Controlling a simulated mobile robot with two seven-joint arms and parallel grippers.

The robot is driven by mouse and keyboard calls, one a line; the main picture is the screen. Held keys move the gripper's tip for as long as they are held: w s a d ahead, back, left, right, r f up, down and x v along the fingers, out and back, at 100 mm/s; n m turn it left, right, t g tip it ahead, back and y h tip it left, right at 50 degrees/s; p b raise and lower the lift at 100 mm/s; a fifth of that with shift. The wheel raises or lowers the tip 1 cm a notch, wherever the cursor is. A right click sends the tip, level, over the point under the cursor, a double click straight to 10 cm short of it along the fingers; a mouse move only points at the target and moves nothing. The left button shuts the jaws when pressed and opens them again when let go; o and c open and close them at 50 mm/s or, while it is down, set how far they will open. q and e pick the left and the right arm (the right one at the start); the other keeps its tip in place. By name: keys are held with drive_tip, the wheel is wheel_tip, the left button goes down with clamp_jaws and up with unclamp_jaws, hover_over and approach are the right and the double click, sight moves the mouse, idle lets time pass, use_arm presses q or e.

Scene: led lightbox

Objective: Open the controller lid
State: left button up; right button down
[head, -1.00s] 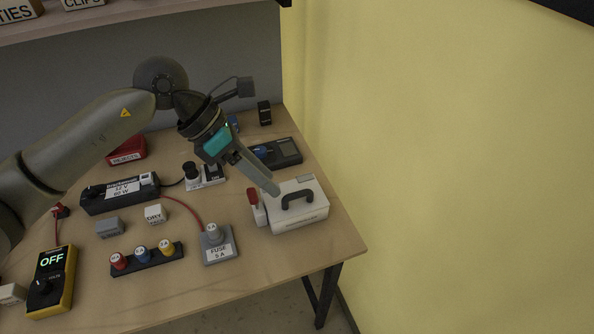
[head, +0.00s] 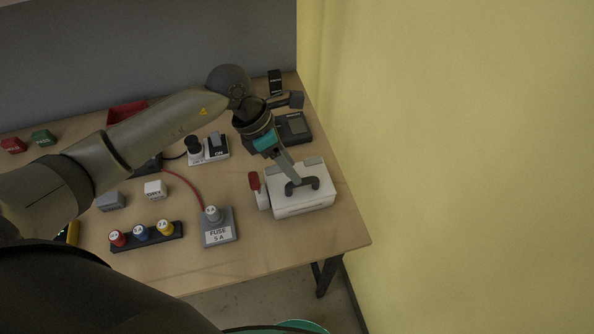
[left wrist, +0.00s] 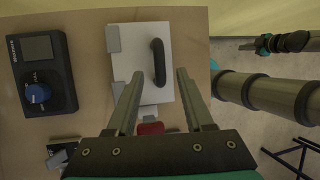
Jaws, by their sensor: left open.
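The controller is a white box (head: 318,203) with a dark carrying handle (head: 302,186) on its lid, near the table's right end. The lid looks shut. A red-topped lever (head: 254,181) stands at the box's left side. My left gripper (head: 291,172) points down over the lid at the handle. In the left wrist view my left gripper (left wrist: 157,78) is open, with its fingers apart on either side of the line of the handle (left wrist: 158,62). I cannot tell whether they touch it. What seems part of my right arm shows at the right there, its jaw state unclear.
A grey fuse block (head: 218,228) stands left of the box, and a dark meter with a blue knob (left wrist: 38,94) stands behind it. A switch block (head: 217,146) and a row of coloured knobs (head: 143,236) lie farther left. A yellow wall bounds the right.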

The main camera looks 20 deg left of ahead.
use_arm(q)
drive_tip(key=shift+x, duration=1.95)
clamp_jaws()
